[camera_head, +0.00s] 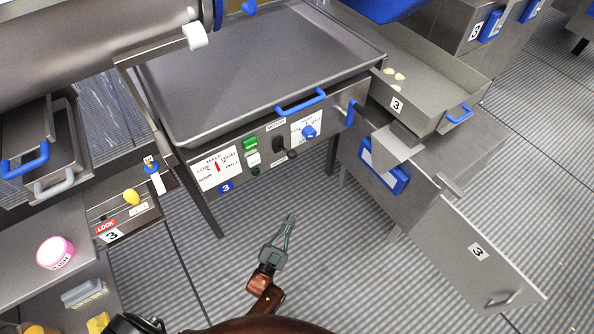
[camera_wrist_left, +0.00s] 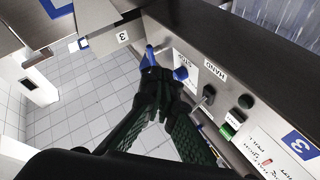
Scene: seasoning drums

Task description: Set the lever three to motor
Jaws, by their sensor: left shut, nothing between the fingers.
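A steel control panel marked 3 (camera_head: 225,187) carries a blue knob (camera_head: 308,131) on a white label, a black switch (camera_head: 279,145), a green button (camera_head: 250,143) and a blue lever (camera_head: 350,112) at its right end. A separate small plate marked LOCK and 3 (camera_head: 111,236) has a yellow knob (camera_head: 131,197). I cannot tell which control is lever three, and no motor label is readable. My left gripper (camera_head: 290,219) is shut and empty, low in front of the panel. In the left wrist view its fingertips (camera_wrist_left: 157,78) appear close to the blue knob (camera_wrist_left: 181,73); contact is unclear.
A large steel tray (camera_head: 258,70) sits above the panel. A steel box with a blue handle (camera_head: 385,168) and an open grey door (camera_head: 478,252) stand to the right. A pink jar (camera_head: 55,252) is on the left shelf. The ribbed floor (camera_head: 360,270) is clear.

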